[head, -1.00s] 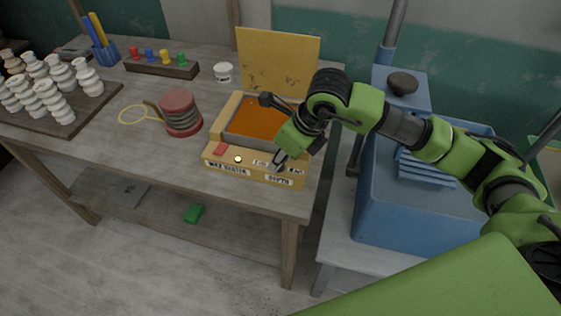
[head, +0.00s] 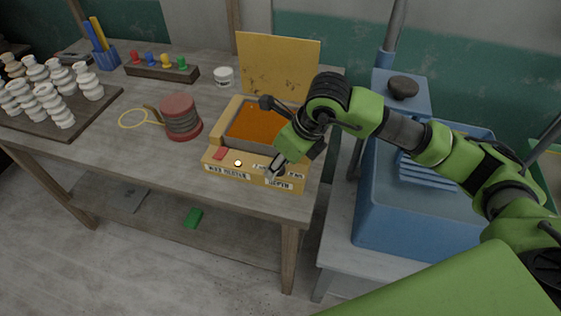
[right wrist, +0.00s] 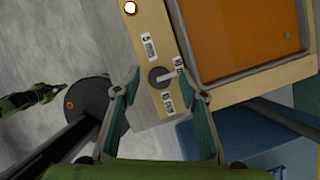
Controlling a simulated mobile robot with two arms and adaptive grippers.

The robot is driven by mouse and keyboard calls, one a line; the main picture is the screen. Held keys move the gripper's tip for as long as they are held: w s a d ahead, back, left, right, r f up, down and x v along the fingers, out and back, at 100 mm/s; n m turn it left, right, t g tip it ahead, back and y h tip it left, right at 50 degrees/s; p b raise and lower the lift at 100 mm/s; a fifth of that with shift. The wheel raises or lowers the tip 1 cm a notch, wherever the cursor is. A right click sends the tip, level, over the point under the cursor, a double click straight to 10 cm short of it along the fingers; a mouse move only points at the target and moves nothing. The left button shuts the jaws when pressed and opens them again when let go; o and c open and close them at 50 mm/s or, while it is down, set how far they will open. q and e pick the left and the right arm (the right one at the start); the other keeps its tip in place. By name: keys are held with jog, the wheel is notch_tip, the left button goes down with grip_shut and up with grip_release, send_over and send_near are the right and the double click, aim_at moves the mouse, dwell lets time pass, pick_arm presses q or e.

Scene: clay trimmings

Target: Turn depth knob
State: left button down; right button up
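The tan box (head: 212,164) stands near the table's front edge with an orange-filled tray (head: 255,125) on top. Its depth knob (right wrist: 159,77) is dark and round with a pale pointer line, on the front strip between small labels. In the head view my gripper mostly hides the knob. My right gripper (head: 275,170) is over the box's front right; in the right wrist view its open fingers (right wrist: 165,88) straddle the knob with gaps on both sides. A green and black arm-like part (right wrist: 35,98) at the wrist view's left may be my left arm; its fingers are unclear.
A lit button (head: 238,163) and a red switch (head: 220,153) sit left of the knob. A yellow panel (head: 278,62) stands behind the tray. A red-ended spool (head: 181,116) is to the left, a blue machine (head: 400,225) to the right.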

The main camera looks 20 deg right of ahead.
jog(key=v, duration=1.2)
